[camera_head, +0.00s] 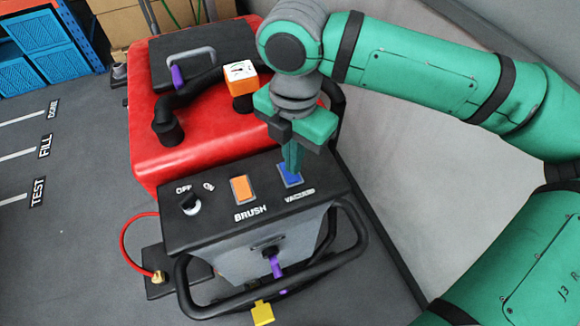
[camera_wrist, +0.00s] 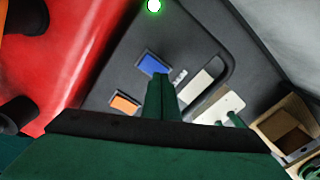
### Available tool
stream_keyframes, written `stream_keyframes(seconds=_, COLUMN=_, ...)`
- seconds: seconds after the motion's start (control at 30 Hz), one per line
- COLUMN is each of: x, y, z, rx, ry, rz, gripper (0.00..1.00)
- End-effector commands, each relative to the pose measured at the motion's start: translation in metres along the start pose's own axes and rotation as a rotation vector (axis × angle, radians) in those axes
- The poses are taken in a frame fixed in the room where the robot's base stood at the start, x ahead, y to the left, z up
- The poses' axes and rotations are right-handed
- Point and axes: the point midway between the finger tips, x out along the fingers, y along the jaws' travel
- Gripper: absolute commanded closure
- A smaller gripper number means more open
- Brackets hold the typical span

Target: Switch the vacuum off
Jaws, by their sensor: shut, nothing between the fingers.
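The vacuum switch is a blue rocker (camera_head: 290,174) on the black control panel (camera_head: 225,215) of the red scrubber, above the label "VACUUM". My gripper (camera_head: 291,168) is shut and empty, pointing down with its fingertips over the blue rocker and partly covering it. Whether the tips touch the rocker cannot be told. In the wrist view the blue rocker (camera_wrist: 152,64) lies just past the fingertips (camera_wrist: 161,80). Whether the rocker is on or off is not clear.
An orange BRUSH rocker (camera_head: 242,189) and an OFF/ON knob (camera_head: 190,204) sit left of the blue rocker. A black handle bar (camera_head: 285,297) curves around the front. The red tank (camera_head: 150,140) with a black lid and hose stands behind. A wall rises at right.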

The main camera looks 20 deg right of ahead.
Motion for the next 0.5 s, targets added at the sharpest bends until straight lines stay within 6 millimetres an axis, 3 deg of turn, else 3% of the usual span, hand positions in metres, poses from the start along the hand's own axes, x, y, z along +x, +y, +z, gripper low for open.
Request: stream_keyframes(seconds=0.5, x=-0.036, y=0.001, z=0.0, rx=0.0, ry=0.0, rz=0.002, gripper=1.0)
